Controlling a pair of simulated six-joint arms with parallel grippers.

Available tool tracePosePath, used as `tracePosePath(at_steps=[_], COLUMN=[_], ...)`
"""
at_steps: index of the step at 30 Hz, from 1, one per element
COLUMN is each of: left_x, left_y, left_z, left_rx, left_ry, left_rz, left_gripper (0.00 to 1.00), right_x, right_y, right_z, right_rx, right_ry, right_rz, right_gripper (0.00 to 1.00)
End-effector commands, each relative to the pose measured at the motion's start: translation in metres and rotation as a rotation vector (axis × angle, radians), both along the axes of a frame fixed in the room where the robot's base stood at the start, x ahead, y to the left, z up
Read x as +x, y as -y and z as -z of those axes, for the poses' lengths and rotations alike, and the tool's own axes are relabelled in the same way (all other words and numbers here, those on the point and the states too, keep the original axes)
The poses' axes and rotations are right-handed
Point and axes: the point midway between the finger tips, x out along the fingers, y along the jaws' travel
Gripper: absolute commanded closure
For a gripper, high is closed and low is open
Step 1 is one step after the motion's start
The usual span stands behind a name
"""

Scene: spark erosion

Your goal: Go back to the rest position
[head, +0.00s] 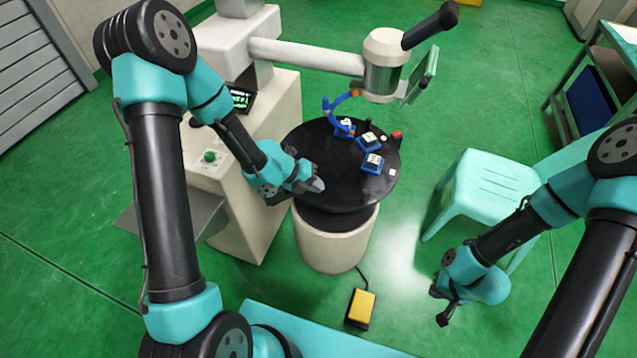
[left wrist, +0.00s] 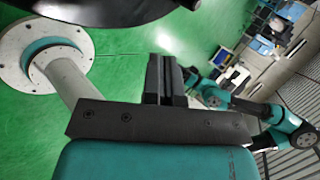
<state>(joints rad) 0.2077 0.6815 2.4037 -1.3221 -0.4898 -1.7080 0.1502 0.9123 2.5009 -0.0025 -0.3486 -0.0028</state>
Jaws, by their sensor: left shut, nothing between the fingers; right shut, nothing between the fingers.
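My left gripper (head: 314,186) is over the near left edge of the round black table (head: 335,195). It is shut and empty. In the left wrist view its dark fingers (left wrist: 166,80) are together with nothing between them. My right gripper (head: 440,303) is shut and empty, low on the right above the green floor, in front of the turquoise chair. Both arms are bent at the elbow.
A white machine with a control panel (head: 213,157) is at left.

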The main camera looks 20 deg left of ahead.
Motion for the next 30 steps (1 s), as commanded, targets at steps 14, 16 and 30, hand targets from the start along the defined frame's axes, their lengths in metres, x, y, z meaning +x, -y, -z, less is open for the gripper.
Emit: tracePosePath(at_steps=[14, 16, 30], left_x=[-0.006, -0.011, -0.076], left_y=[-0.005, -0.008, -0.032], left_z=[0.018, 0.028, 0.099], left_rx=[-0.047, -0.073, -0.268], left_ry=[-0.205, -0.319, -1.138], left_rz=[-0.233, -0.366, -1.478], left_gripper=[1.0, 1.0, 1.0], right_x=[0.0, 0.0, 0.0], right_y=[0.0, 0.0, 0.0], right_z=[0.0, 0.0, 0.0], right_rx=[0.0, 0.0, 0.0], right_ry=[0.0, 0.0, 0.0], right_rz=[0.0, 0.0, 0.0], right_gripper=[1.0, 1.0, 1.0])
